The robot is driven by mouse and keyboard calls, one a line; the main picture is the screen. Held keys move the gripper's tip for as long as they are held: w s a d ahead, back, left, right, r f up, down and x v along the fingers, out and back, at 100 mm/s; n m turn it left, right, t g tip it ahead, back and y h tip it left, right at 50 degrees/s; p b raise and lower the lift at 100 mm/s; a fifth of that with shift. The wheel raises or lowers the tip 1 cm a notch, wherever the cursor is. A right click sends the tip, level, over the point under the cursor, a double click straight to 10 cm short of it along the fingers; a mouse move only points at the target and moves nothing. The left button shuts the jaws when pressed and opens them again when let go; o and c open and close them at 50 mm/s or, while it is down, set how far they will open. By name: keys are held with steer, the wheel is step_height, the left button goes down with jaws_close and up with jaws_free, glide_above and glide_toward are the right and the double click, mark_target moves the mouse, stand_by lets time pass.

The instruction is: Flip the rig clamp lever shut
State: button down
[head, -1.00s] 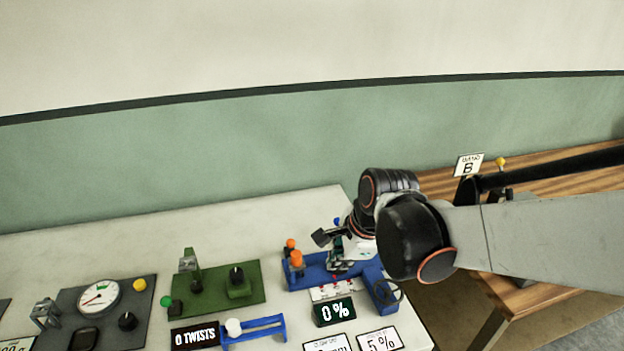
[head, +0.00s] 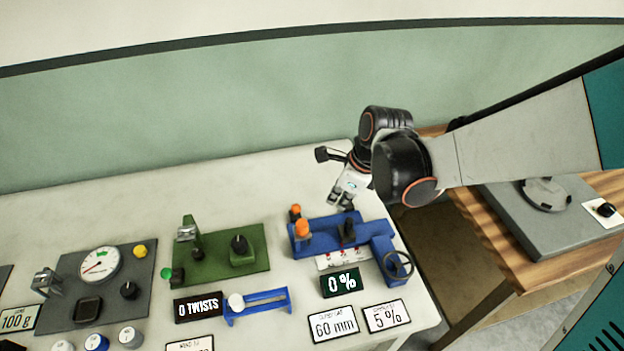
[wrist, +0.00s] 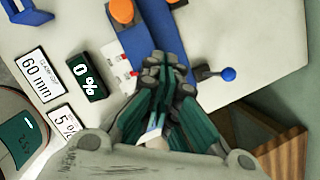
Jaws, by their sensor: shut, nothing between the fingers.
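The blue rig (head: 325,236) lies on the white bench with a black clamp part (head: 347,231) near its middle. Two orange knobs (head: 302,229) stand at its left end and a dark handwheel (head: 398,265) at its right. In the wrist view, a short dark lever with a blue ball (wrist: 228,74) sticks out beside the blue rig (wrist: 148,45). I cannot make out this ball in the head view. My gripper (head: 340,203) is shut and empty, above and behind the rig. In the wrist view its fingertips (wrist: 167,70) overlap the rig, left of the blue ball.
A 0 % display (head: 341,282) and the 60 mm (head: 333,324) and 5 % (head: 386,317) cards lie in front of the rig. A green fixture (head: 220,255) and a grey gauge board (head: 65,290) stand to the left. A wooden table (head: 500,262) stands right, across a gap.

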mark_target(296, 211)
steer(key=b+x, duration=0.3)
steer(key=x, duration=0.6)
steer(key=shift+w+f+b, duration=0.1)
steer(key=shift+f+b, duration=0.2)
steer(key=a, duration=0.1)
steer(key=w+a, duration=0.1)
steer(key=a, duration=0.1)
steer(key=shift+r+b, duration=0.15)
steer(key=shift+b, duration=0.2)
steer(key=shift+w+a+r, duration=0.1)
steer(key=shift+w+a, duration=0.1)
steer(key=shift+a, duration=0.2)
steer(key=shift+w+r+g, duration=0.15)
steer(key=shift+w+g, duration=0.1)
steer(key=shift+g, duration=0.05)
steer(key=shift+w+a+r+g, duration=0.15)
steer(key=shift+w+r+g, duration=0.1)
steer(key=shift+g, duration=0.15)
